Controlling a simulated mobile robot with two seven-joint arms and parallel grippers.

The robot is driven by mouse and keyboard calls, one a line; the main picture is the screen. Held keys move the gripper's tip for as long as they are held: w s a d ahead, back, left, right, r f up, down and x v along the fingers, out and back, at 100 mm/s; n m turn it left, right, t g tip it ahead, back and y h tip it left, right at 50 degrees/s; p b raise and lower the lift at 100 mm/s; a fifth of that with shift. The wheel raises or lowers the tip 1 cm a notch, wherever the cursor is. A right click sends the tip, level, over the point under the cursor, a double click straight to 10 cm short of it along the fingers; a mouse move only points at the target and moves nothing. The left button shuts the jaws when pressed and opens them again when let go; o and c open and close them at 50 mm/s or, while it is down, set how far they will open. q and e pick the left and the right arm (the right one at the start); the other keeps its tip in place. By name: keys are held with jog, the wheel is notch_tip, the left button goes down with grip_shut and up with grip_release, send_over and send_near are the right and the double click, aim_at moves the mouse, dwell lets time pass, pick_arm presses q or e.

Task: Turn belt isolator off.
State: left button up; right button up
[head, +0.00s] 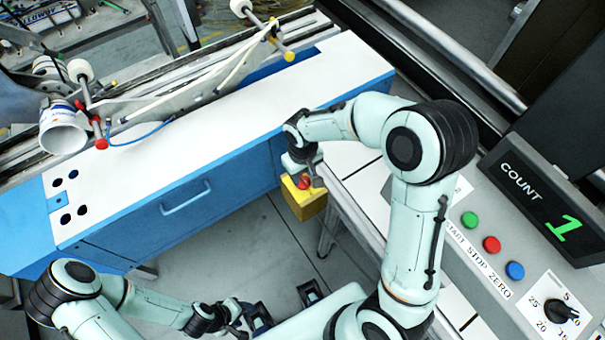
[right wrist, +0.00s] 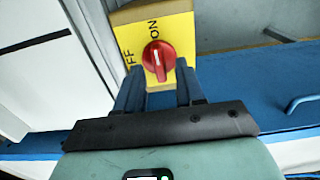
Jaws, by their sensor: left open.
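The belt isolator is a yellow box (head: 309,206) with a red rotary knob (head: 304,182), below the blue cabinet's right end in the head view. In the right wrist view the knob (right wrist: 158,58) has a white mark pointing up, toward the word ON; the OFF lettering is at its left, partly covered by a finger. My right gripper (right wrist: 158,72) is open, its two fingers apart, with the knob showing between and just beyond the tips. Contact cannot be told. My left gripper (head: 240,326) is open and empty at the lower middle of the head view, well away from the isolator.
A blue cabinet (head: 170,215) with a white top stands left of the isolator. A grey panel (head: 455,262) with green, red and blue buttons, a dial and a count display (head: 540,205) reading 1 lies at the right. Open floor lies between.

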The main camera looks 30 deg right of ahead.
jog(key=shift+f, duration=0.35)
grip_shut()
